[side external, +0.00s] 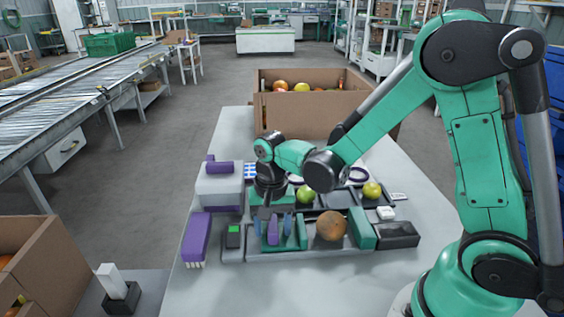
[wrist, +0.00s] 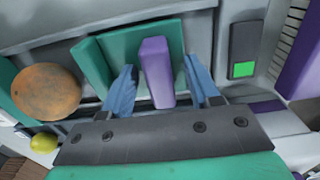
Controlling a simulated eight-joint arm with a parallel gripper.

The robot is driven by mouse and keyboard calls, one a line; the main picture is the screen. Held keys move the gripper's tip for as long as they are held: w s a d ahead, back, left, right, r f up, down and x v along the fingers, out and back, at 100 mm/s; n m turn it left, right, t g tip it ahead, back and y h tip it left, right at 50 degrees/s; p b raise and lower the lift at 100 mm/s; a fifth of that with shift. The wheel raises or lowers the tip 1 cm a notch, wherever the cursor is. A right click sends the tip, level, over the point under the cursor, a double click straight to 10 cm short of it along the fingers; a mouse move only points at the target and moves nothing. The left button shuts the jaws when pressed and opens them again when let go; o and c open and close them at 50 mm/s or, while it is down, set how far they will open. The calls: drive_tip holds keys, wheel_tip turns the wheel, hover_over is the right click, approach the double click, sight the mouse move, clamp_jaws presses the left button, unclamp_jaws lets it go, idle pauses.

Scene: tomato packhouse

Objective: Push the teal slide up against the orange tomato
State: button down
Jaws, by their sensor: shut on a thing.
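The teal slide (side external: 301,231) sits in a grey tray, with an upright plate on its tomato side and a purple handle (side external: 272,232). The wrist view shows its teal plate (wrist: 92,66) and the handle (wrist: 157,72). The orange tomato (side external: 331,226) rests just right of the slide; a narrow gap seems to show. In the wrist view the tomato (wrist: 45,92) is left of the plate, very near it. My gripper (side external: 272,225) points down with its blue fingers either side of the handle, shut on it. The fingers also show in the wrist view (wrist: 162,85).
A teal block (side external: 362,232) stands right of the tomato. A dark unit with a green screen (side external: 234,236) and a purple block (side external: 196,236) are to the left. Green tomatoes (side external: 372,190) lie in trays behind. A cardboard box (side external: 300,110) stands at the table's back.

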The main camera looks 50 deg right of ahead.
sight(292, 231)
drive_tip(key=shift+s+d+f, duration=0.1)
drive_tip(key=shift+s+d, duration=0.6)
drive_tip(key=shift+d, duration=0.2)
drive_tip(key=shift+s+d+f, duration=0.1)
drive_tip(key=shift+s+d, duration=0.6)
drive_tip(key=shift+d, duration=0.15)
idle(4.0)
drive_tip(key=c, duration=0.7)
unclamp_jaws()
drive_tip(key=shift+w+a, duration=0.25)
drive_tip(key=shift+r, duration=0.1)
drive_tip(key=shift+a+r, duration=0.15)
drive_tip(key=shift+r, duration=2.05)
drive_tip(key=shift+r, duration=0.1)
